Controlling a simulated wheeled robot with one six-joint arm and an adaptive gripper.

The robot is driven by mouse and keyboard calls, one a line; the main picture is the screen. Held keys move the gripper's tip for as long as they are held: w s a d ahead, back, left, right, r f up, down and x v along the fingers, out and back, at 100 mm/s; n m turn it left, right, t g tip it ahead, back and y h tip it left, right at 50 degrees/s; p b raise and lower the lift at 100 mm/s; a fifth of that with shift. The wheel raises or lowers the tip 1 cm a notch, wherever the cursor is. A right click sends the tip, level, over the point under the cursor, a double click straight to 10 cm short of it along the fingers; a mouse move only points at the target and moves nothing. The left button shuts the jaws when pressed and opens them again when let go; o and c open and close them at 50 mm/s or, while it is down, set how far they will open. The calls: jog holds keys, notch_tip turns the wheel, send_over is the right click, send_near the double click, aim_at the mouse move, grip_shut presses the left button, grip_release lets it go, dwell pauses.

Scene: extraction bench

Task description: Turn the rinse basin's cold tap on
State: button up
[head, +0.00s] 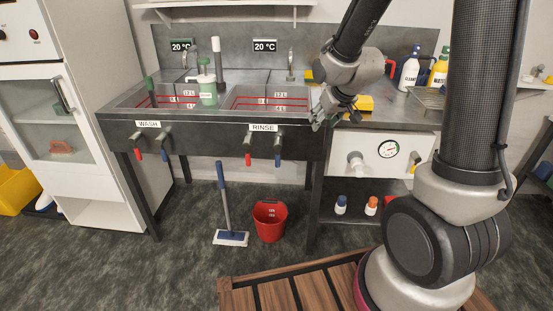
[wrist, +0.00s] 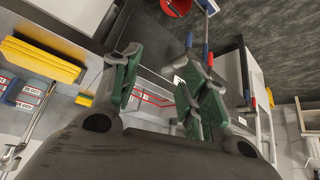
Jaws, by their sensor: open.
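The rinse basin (head: 247,98) is the right one of two sunken basins, with a RINSE label (head: 263,128) on its front panel. Below the label hang two taps: a red-handled one (head: 248,158) at left and the blue-handled cold tap (head: 277,158) at right. Both handles point down. My gripper (head: 334,116) is open and empty, above and right of the cold tap, near the counter's front edge and apart from the tap. In the wrist view my gripper (wrist: 160,88) shows green-padded fingers spread apart; a small blue handle (wrist: 205,50) shows beyond the right finger.
The wash basin's red (head: 138,154) and blue (head: 164,154) taps are further left. A red bucket (head: 270,220) and a mop (head: 230,238) stand on the floor below. A yellow item (head: 362,104) lies on the counter right of my gripper. A wooden slatted platform (head: 300,290) lies in front.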

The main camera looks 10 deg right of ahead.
jog(key=n+t+y, duration=0.1)
jog(key=t, duration=0.1)
send_near(279, 159)
jog(key=w+d+f, duration=0.1)
jog(key=d+f, duration=0.1)
jog(key=d, duration=0.2)
jog(key=a+f+t+y, duration=0.1)
jog(key=f+t, duration=0.1)
jog(key=a+f+t, duration=0.1)
jog(key=t, duration=0.1)
jog(key=w+a+f+t+y, duration=0.1)
jog(key=f+t, duration=0.1)
jog(key=shift+a+f+n+t+y, duration=0.1)
jog(key=shift+f+n+t+y, duration=0.2)
jog(key=shift+n+t, duration=0.1)
jog(key=shift+s+a+r+t+y, duration=0.2)
jog(key=shift+s+t+y, duration=0.2)
jog(key=shift+t, duration=0.4)
jog(key=x, duration=0.7)
jog(key=shift+w, duration=0.15)
jog(key=shift+d, duration=0.1)
grip_shut()
